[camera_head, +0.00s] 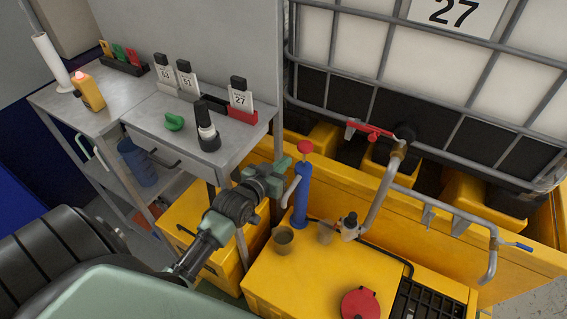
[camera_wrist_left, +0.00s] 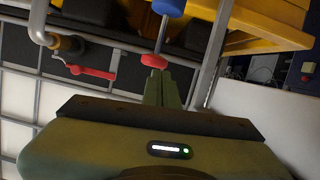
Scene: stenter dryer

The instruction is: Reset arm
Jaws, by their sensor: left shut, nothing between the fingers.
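My left gripper (camera_head: 291,167) comes in from the left in the head view. Its green fingers are shut with nothing between them, just left of the red knob (camera_head: 305,147) on top of a blue hand pump (camera_head: 300,196). In the left wrist view the closed fingers (camera_wrist_left: 165,88) point toward the red knob (camera_wrist_left: 154,61), with the blue pump body (camera_wrist_left: 168,7) beyond it. I cannot tell whether the fingertips touch the knob. My right gripper is in neither view.
A metal bench (camera_head: 180,140) with numbered holders, a dark bottle (camera_head: 207,130) and a yellow bottle (camera_head: 88,92) stands left. A yellow bund (camera_head: 400,205) and a caged tank marked 27 (camera_head: 340,45) stand right. A pipe (camera_head: 383,185) with a red-handled valve (camera_head: 368,130) rises beside the pump.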

